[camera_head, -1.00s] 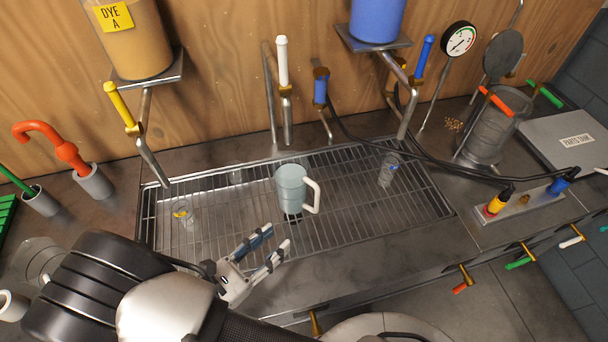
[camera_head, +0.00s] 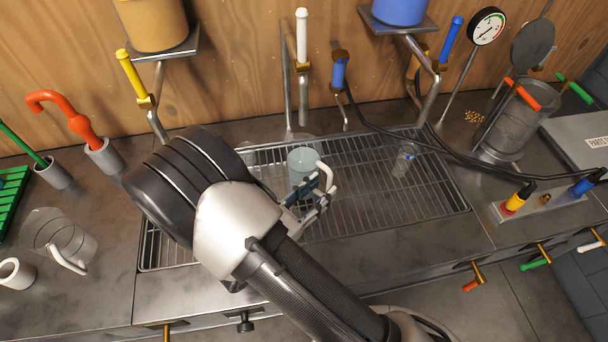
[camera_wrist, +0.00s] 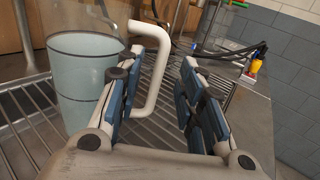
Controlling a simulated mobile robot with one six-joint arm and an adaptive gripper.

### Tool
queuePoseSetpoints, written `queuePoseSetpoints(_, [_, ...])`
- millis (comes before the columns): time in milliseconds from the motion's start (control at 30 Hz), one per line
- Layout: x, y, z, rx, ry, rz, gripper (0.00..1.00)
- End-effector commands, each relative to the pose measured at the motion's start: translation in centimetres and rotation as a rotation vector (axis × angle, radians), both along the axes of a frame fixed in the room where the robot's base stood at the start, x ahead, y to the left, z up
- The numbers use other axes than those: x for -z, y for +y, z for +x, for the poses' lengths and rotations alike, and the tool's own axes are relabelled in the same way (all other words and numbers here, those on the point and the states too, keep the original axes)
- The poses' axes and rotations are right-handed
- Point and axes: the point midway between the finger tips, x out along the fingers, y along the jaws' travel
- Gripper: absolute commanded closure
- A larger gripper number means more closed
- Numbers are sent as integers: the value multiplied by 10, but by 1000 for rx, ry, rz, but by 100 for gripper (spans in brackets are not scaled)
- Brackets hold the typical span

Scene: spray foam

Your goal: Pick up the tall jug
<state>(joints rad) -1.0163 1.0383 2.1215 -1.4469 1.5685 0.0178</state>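A clear jug (camera_head: 301,164) with pale blue-grey liquid and a white handle stands upright on the metal grate (camera_head: 400,205). My gripper (camera_head: 322,192) is at the jug's handle side, low over the grate. In the wrist view my gripper (camera_wrist: 163,75) is open. The white handle (camera_wrist: 160,70) shows between the two blue-padded fingers, with space to the right finger. Whether the left finger touches the jug or handle cannot be told. Another clear jug (camera_head: 62,238) with a white handle stands at the left.
A small clear cup (camera_head: 404,160) stands on the grate to the right. Taps with yellow (camera_head: 130,73), white (camera_head: 302,35) and blue (camera_head: 338,72) handles rise behind. A black hose (camera_head: 425,150) crosses the grate's back right. A white mug (camera_head: 14,272) stands at far left.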

Motion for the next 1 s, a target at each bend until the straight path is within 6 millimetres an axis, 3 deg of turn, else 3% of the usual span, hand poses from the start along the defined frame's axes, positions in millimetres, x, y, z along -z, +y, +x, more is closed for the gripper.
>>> queuePoseSetpoints(233, [1, -23, 29, 4, -1, 1, 65])
queuePoseSetpoints(533, [-1, -26, 33, 1, 0, 0, 65])
queuePoseSetpoints(1000, [-1, -26, 33, 1, 0, 0, 96])
